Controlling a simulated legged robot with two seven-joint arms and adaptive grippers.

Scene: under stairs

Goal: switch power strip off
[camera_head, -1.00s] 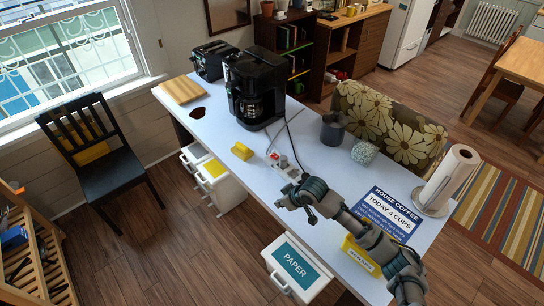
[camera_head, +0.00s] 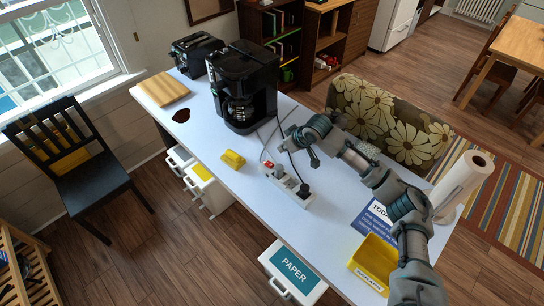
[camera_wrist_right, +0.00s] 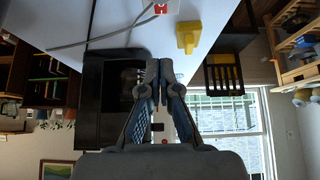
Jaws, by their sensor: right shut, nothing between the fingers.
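The white power strip (camera_head: 287,186) lies on the white table. Its red switch (camera_head: 269,165) is at the end nearest the coffee maker, and a dark plug (camera_head: 304,189) sits at its other end. My right gripper (camera_head: 291,143) appears above the table, behind and to the right of the switch end, apart from the strip. In the right wrist view its fingers (camera_wrist_right: 159,76) are together and empty, and the strip's switch end (camera_wrist_right: 160,7) shows at the top edge. Whether the switch is on or off is too small to tell. My left gripper is not in view.
A black coffee maker (camera_head: 245,88) stands behind the strip, with its cord (camera_head: 266,143) running toward it. A yellow block (camera_head: 232,159) lies left of the strip. A yellow bin (camera_head: 374,262), blue sign (camera_head: 373,219) and paper towel roll (camera_head: 462,186) are at the right.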

